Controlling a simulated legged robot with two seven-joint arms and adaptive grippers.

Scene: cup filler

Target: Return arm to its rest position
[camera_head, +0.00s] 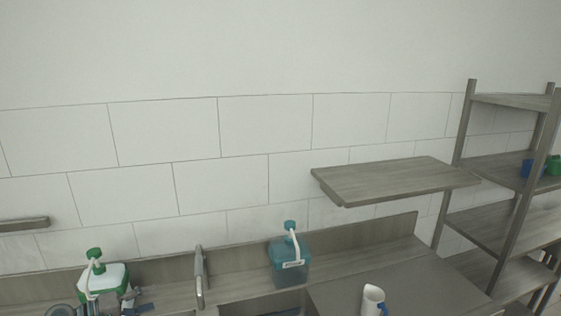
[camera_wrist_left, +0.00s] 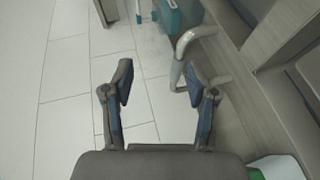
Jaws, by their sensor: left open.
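My left gripper (camera_head: 138,299) shows at the bottom left of the head view, partly cut off by the frame edge and beside a white and green pump container (camera_head: 104,279). In the left wrist view my left gripper (camera_wrist_left: 158,80) is open, with nothing between its fingers. The curved grey tap (camera_wrist_left: 186,48) lies beyond the fingertips there. A corner of the white and green container (camera_wrist_left: 277,166) shows at the lower right of that view. My right gripper is in neither view.
A teal pump container (camera_head: 289,262) stands right of the tap (camera_head: 199,278). A white cup with a blue handle (camera_head: 371,299) stands on the counter (camera_head: 425,285). A wall shelf (camera_head: 395,178) overhangs it. A rack (camera_head: 497,219) at right holds blue and green cups (camera_head: 554,166).

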